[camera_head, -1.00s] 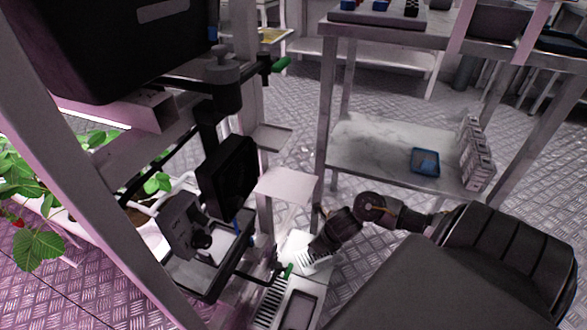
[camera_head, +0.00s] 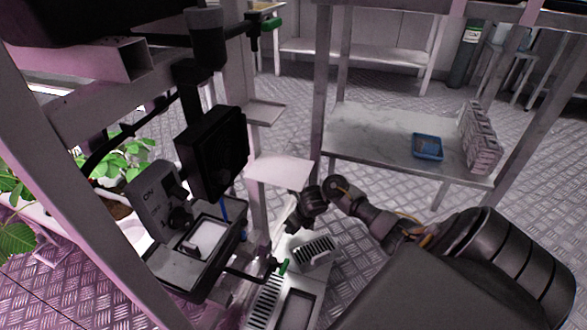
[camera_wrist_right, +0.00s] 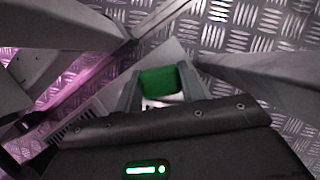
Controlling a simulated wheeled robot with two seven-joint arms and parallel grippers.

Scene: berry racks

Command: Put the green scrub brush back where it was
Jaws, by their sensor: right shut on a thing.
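In the right wrist view, the green scrub brush (camera_wrist_right: 160,82) shows as a green block between the two fingers of my right gripper (camera_wrist_right: 161,92). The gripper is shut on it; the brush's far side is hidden. In the head view, my right gripper (camera_head: 297,226) is a dark shape just above and left of a pale slatted part, beside the black weighing-like device. My left gripper is not in view.
A pale slatted part (camera_head: 316,250) and a slotted light base (camera_head: 266,300) lie below the right gripper. A blue tray (camera_head: 428,138) sits on a shelf (camera_head: 365,130) at right.

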